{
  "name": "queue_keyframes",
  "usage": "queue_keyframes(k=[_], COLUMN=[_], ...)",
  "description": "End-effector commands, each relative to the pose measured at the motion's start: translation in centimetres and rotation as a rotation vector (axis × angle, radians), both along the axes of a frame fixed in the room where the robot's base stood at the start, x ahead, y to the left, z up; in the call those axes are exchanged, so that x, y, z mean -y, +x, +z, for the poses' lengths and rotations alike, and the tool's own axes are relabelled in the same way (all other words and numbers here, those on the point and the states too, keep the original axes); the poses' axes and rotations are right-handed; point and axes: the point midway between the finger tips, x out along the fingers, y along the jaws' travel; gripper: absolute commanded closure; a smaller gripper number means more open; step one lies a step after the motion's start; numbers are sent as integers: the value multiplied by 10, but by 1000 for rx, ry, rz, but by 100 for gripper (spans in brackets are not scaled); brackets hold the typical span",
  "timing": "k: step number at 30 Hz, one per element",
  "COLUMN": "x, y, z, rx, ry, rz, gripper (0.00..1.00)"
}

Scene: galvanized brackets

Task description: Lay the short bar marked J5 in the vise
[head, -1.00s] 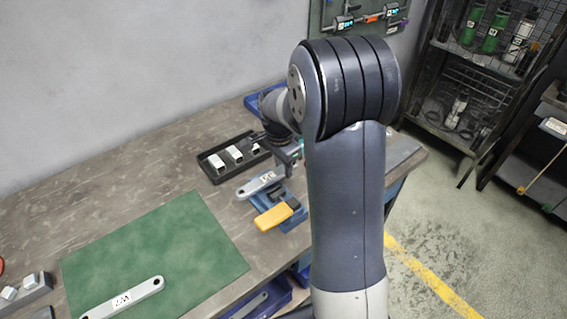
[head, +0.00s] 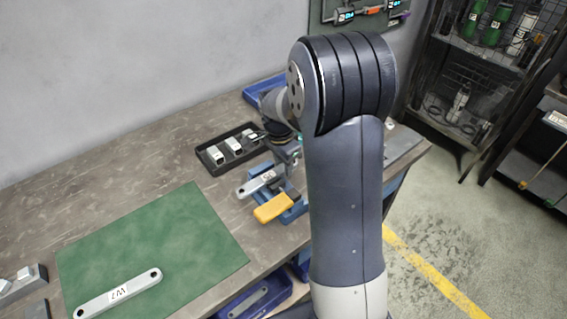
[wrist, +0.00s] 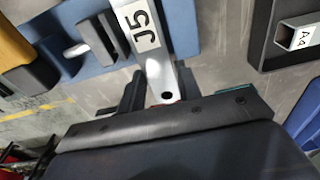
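The short bar marked J5 (wrist: 140,32) is light metal with a white label and a round hole at its near end. My gripper (wrist: 157,90) is shut on it near that end, a dark finger on each side. In the head view the bar (head: 258,183) shows at the vise, while my arm hides most of the gripper. In the wrist view the vise (wrist: 182,25) lies behind the bar. Whether the bar touches the vise jaws I cannot tell.
A black tray (head: 208,166) with several light metal pieces stands behind the vise. A green mat (head: 150,235) holds another long bar (head: 118,293). A blue bin (head: 283,289) is below the bench edge. Grey blocks (head: 20,285) sit at far left.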

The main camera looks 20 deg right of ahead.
Motion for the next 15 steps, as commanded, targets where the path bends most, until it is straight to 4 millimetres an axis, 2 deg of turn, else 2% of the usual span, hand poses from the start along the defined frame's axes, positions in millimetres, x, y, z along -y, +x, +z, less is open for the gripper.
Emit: queue_keyframes(k=[1, 7, 15], x=[0, 0, 0], y=[0, 0, 0], z=[0, 0, 1], rx=[0, 0, 0], ry=[0, 0, 0], rz=[0, 0, 0], gripper=[63, 47, 46])
